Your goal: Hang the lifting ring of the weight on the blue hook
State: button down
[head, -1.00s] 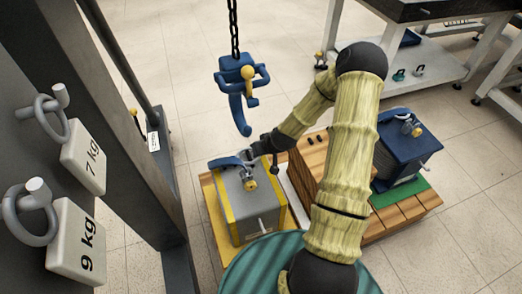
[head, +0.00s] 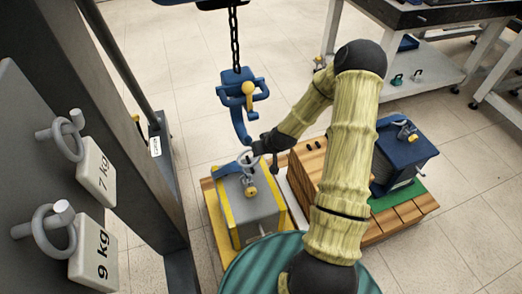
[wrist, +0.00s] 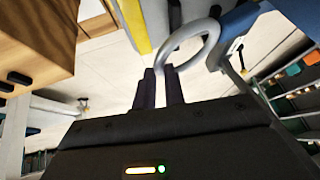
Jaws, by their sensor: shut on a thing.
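The blue hook (head: 240,122) hangs on a dark chain (head: 234,45), with its lower tip close above the grey box weight (head: 251,212). The weight has yellow edges and stands on the pallet. Its grey lifting ring (head: 248,159) is raised above its top, beside the hook's tip. My gripper (head: 259,150) is at the ring from the right. In the wrist view, my gripper (wrist: 161,88) is shut on the edge of the ring (wrist: 196,38). A blue part shows beside the ring at top right. I cannot tell whether the hook passes through the ring.
A wooden block (head: 309,172) stands right of the weight. A blue box (head: 405,155) with its own ring sits on a green mat at right. Plates marked 7 kg (head: 96,171) and 9 kg (head: 94,256) hang at left beside a dark post (head: 130,110).

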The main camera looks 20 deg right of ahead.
jog(key=shift+r+p, duration=0.55)
jog(key=shift+r, duration=0.5)
jog(key=shift+a+f, duration=0.1)
